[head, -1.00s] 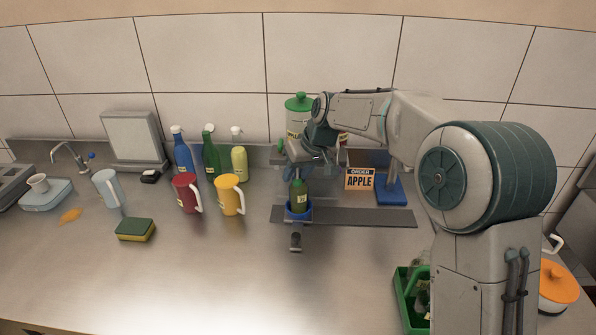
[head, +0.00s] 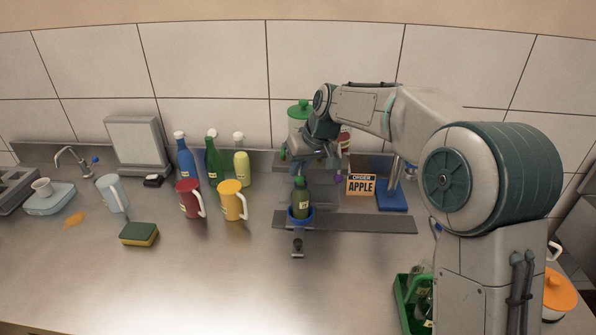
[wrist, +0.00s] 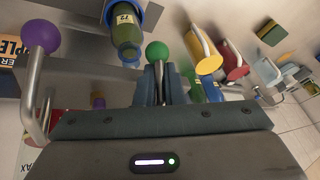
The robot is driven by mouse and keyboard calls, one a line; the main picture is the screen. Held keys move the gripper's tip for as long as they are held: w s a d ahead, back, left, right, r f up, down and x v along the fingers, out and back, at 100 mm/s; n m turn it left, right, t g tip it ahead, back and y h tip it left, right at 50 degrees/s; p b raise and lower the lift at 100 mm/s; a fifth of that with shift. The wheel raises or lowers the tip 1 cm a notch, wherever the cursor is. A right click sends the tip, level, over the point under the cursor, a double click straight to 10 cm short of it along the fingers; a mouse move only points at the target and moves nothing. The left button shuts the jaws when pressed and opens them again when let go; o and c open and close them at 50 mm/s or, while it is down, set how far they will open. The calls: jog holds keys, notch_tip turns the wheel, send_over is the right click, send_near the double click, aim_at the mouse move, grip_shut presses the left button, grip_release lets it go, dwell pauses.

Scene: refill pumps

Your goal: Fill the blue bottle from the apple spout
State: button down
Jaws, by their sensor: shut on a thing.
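A dark green bottle (head: 300,200) with a yellow label stands in a blue ring holder (head: 300,222) on the dark rail. The bottle also shows in the wrist view (wrist: 124,32), its mouth towards my gripper. A blue bottle (head: 186,160) with a white top stands at the back left among other bottles. The order sign (head: 361,185) reads APPLE. My gripper (wrist: 160,85) is shut on a lever with a green ball knob (wrist: 157,50), just behind the green bottle. The spout opening cannot be made out.
A purple ball knob (wrist: 41,36) on a bent metal rod is beside my gripper. Red (head: 189,199) and yellow (head: 232,200) jugs and a sponge (head: 139,234) stand left. A green crate (head: 404,300) is front right.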

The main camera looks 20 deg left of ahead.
jog(key=shift+d+r, duration=0.15)
jog(key=shift+r, duration=0.2)
jog(key=c, duration=1.5)
grip_release()
jog(key=shift+s, duration=0.1)
jog(key=shift+o, duration=0.7)
jog(key=shift+s+d+r, duration=0.1)
jog(key=shift+d, duration=0.1)
jog(key=shift+a, duration=0.15)
jog(key=shift+r, duration=0.35)
jog(key=b+v, duration=0.1)
jog(key=v, duration=1.2)
jog(key=shift+d+b, duration=0.25)
jog(key=shift+b, duration=0.05)
